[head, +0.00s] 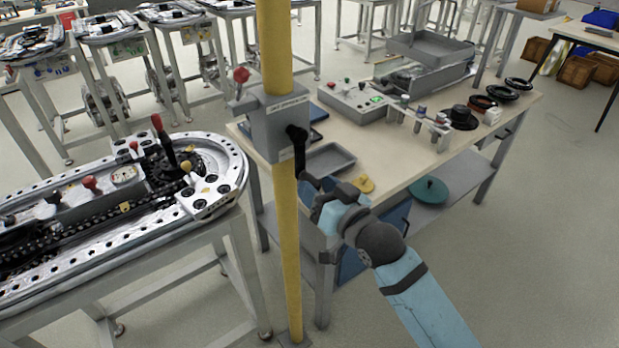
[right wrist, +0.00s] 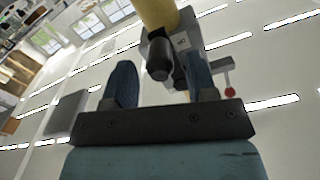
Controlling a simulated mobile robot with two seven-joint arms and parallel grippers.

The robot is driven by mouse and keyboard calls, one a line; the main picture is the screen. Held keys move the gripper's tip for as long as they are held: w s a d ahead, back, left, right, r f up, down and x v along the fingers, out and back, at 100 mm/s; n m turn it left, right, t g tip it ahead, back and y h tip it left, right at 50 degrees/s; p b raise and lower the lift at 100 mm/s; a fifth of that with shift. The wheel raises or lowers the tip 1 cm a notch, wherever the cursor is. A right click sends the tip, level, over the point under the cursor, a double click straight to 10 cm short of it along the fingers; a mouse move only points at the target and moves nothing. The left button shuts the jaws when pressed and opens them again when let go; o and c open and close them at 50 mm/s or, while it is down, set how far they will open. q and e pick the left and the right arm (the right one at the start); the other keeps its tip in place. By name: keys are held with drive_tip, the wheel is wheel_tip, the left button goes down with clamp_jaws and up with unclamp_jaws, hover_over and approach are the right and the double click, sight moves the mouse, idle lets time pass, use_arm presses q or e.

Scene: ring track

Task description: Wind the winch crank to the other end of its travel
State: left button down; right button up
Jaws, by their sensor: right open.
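The winch is a grey box (head: 278,128) on a yellow post (head: 284,245) in the middle of the head view. Its black crank (head: 299,152) sits on the box's right side and hangs downward. My right gripper (head: 309,182) is just below and right of the crank, pointing up toward it. In the right wrist view, the black crank handle (right wrist: 160,58) shows between the two dark blue fingers (right wrist: 160,75) of the open gripper. I cannot tell whether a finger touches it. My left gripper is not in view.
A red-knobbed lever (head: 241,76) sticks out left of the box. A workbench (head: 400,172) with a grey tray (head: 330,160) and a control box (head: 352,102) stands behind the post. An oval chain track (head: 225,150) on a metal stand is at left. Open floor lies at right.

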sight(304, 158)
drive_tip(key=shift+x, duration=1.55)
clamp_jaws()
drive_tip(key=shift+w, duration=0.1)
